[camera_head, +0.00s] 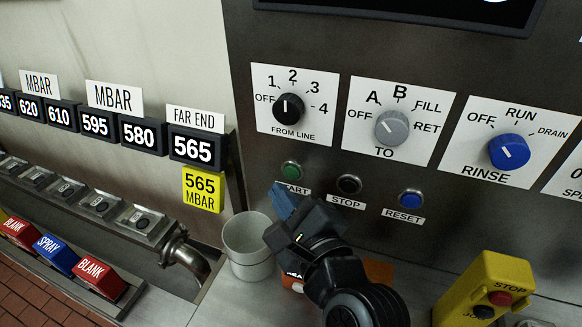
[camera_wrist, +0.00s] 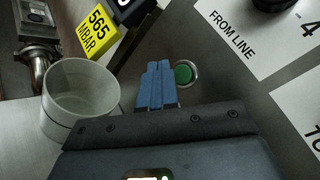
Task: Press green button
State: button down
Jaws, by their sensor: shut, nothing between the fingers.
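The green button (camera_head: 291,171) sits in a metal ring on the dark panel, above a label reading START that my gripper partly covers. It also shows in the wrist view (camera_wrist: 184,74), just right of my fingertips. My gripper (camera_head: 279,195) has blue fingers, shut and empty, just below and left of the button in the head view. In the wrist view the closed fingers (camera_wrist: 155,75) point at the panel beside the button. I cannot tell whether they touch the panel; the green face is uncovered.
A black STOP button (camera_head: 349,184) and a blue RESET button (camera_head: 411,198) are to the right. Three knobs are above. A white bucket (camera_head: 247,240) stands left of my gripper. A yellow box (camera_head: 487,292) with red and black buttons is at lower right.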

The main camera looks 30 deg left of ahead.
jog(key=s+p, duration=0.1)
jog(key=s, duration=0.2)
jog(key=shift+s+d+p, duration=0.15)
jog(key=shift+d+p, duration=0.25)
dwell(1.2)
